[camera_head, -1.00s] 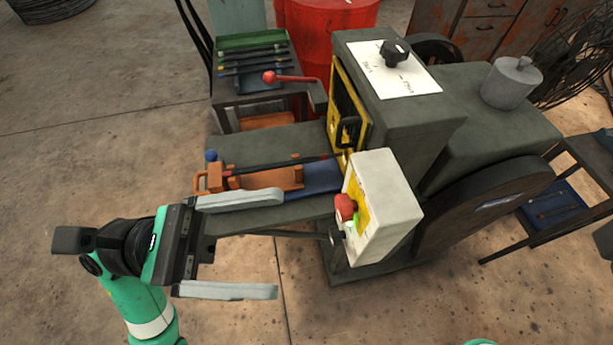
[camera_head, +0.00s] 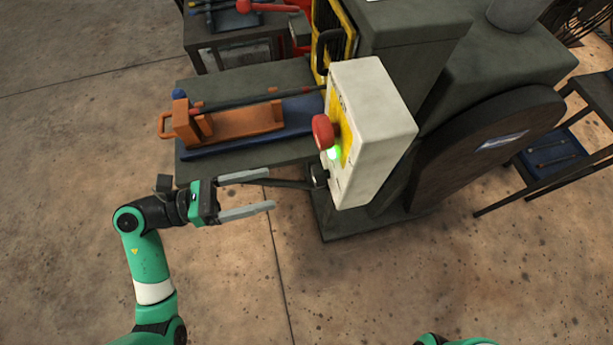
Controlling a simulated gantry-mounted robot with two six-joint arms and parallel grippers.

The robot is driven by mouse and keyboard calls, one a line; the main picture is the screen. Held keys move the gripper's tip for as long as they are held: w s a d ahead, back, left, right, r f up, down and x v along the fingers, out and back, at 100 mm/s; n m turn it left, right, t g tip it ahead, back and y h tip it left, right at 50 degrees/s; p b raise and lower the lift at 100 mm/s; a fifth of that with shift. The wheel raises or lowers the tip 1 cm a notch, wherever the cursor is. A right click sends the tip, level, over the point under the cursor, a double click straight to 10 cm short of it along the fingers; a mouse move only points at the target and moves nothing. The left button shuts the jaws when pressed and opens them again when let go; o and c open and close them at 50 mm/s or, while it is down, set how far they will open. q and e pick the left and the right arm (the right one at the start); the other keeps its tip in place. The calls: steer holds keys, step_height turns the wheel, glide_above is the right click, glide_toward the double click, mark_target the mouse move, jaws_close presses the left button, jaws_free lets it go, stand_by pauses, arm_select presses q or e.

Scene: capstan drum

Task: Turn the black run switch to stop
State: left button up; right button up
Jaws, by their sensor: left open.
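The white control box (camera_head: 375,120) stands at the end of the dark machine bench. Its left-facing yellow-marked face carries a red mushroom button (camera_head: 323,132), a lit green lamp (camera_head: 334,153) and, low down, a small black switch (camera_head: 320,178). The switch's exact pointing direction is too small to tell. My left gripper (camera_head: 271,189) is open and empty, its two grey fingers pointing right toward the switch. In the picture, a gap separates the fingertips from it. My right gripper is out of view; only a bit of green arm shows at the bottom edge.
An orange tool (camera_head: 245,123) and a blue tray (camera_head: 290,118) lie on the bench above my left gripper. A dark bar (camera_head: 295,184) runs behind the fingers toward the box. A large dark wheel (camera_head: 490,155) is at right. The floor below is clear.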

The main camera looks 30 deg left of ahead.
mark_target(313, 177)
arm_select(q)
steer(key=b+x, duration=0.2)
steer(key=x, duration=0.7)
steer(key=shift+w+d, duration=0.2)
steer(key=shift+d, duration=0.05)
jaws_close()
